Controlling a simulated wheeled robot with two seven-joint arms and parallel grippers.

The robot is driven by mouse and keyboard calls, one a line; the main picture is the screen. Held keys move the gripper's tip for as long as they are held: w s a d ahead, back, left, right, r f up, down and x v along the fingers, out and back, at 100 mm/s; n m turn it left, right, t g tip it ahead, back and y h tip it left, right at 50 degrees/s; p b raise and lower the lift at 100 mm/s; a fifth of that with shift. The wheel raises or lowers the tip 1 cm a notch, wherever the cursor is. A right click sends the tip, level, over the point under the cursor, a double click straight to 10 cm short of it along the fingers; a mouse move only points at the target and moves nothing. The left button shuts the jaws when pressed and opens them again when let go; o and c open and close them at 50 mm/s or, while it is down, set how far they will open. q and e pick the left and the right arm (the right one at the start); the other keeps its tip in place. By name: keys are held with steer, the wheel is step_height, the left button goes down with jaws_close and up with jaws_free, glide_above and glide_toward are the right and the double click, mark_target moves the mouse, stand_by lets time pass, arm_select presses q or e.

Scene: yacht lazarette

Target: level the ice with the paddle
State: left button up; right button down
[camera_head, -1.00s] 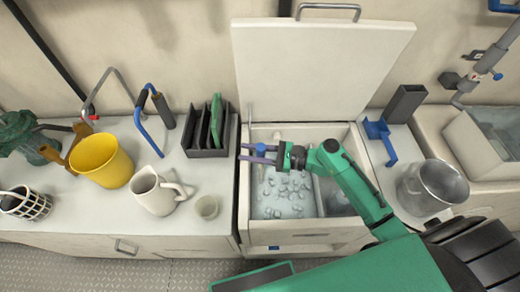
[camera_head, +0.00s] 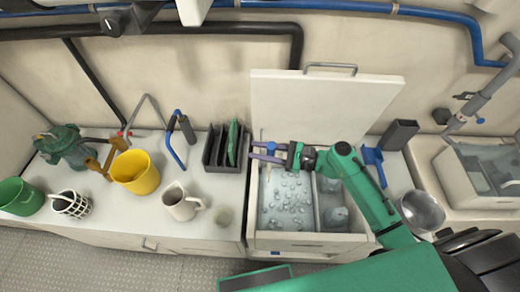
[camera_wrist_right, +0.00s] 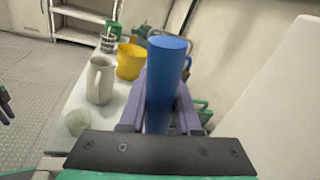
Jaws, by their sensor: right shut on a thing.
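The ice box (camera_head: 309,246) stands open in the counter, its pale lid (camera_head: 325,105) raised against the wall. Loose ice (camera_head: 287,200) lies scattered in its larger left compartment. My right gripper (camera_head: 263,152) reaches over the left back part of the box, its purple fingers pointing left. It is shut on a blue cylindrical handle, which stands between the fingers in the right wrist view (camera_wrist_right: 167,75). I take it for the paddle's handle; its lower end is hidden. A dark fingertip at the left edge of the right wrist view may be my left gripper (camera_wrist_right: 4,105).
On the left counter stand a yellow bucket (camera_head: 136,175), a white jug (camera_head: 182,203), a small cup (camera_head: 223,217) and a dark rack (camera_head: 222,166) close to the box. A blue bracket (camera_head: 374,163) and a metal pot (camera_head: 421,210) are on the right.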

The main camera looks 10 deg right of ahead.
step_height(320, 180, up, 14)
steer(key=p, duration=0.5)
steer(key=shift+f, duration=0.15)
stand_by(0.7)
